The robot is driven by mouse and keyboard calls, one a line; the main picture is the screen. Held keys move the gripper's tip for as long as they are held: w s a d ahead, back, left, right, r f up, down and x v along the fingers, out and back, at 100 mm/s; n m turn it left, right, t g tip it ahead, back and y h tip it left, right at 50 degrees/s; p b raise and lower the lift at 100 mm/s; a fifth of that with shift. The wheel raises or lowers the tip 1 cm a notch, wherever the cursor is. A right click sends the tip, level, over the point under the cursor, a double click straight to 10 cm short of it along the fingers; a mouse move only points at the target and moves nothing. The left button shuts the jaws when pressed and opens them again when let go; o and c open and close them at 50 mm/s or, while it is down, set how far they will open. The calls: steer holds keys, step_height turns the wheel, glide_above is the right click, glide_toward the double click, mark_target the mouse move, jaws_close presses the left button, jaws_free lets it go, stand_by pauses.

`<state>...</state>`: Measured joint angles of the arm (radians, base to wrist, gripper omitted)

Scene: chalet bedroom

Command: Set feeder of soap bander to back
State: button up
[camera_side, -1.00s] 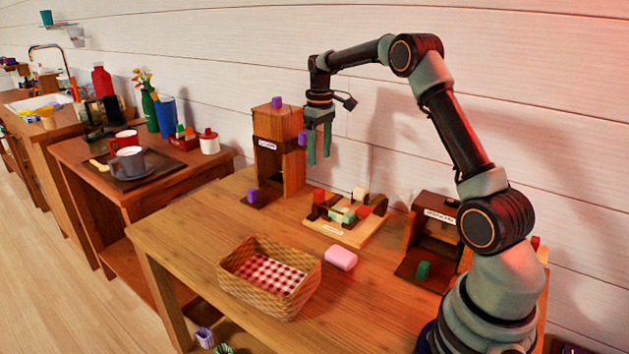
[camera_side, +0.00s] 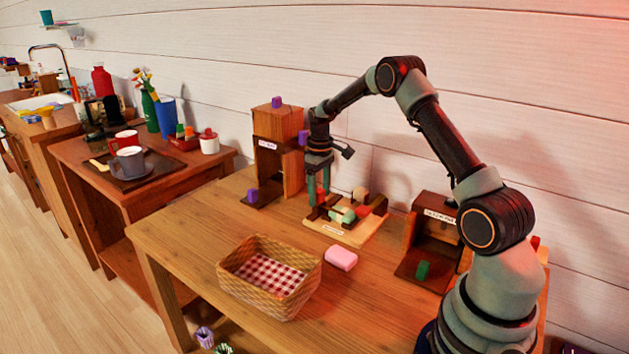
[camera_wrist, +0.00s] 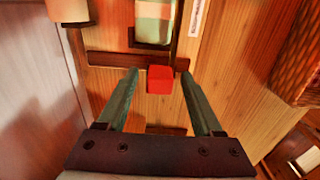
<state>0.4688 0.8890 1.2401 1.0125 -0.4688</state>
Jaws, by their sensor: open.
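A low wooden device (camera_side: 343,236) with a small label on its front edge stands mid-table; I take it as the soap bander, but the label is too small to read. It carries a green-and-cream striped piece (camera_wrist: 155,22), a cream roller (camera_wrist: 68,9) and a red block (camera_wrist: 160,80) by a dark crossbar (camera_wrist: 108,61). My gripper (camera_side: 319,196) points down at the device's left end. In the wrist view, my open fingers (camera_wrist: 160,74) stand either side of the red block, with gaps on both sides. In the side view the fingers mostly hide that block.
A pink soap (camera_side: 341,258) and a wicker basket (camera_side: 240,290) with checked cloth lie in front. A wooden tower (camera_side: 278,140) with purple knobs stands left. A wooden box device (camera_side: 436,240) with a green block stands right. The table's left front is clear.

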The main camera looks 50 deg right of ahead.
jaws_close()
stand_by(1.4)
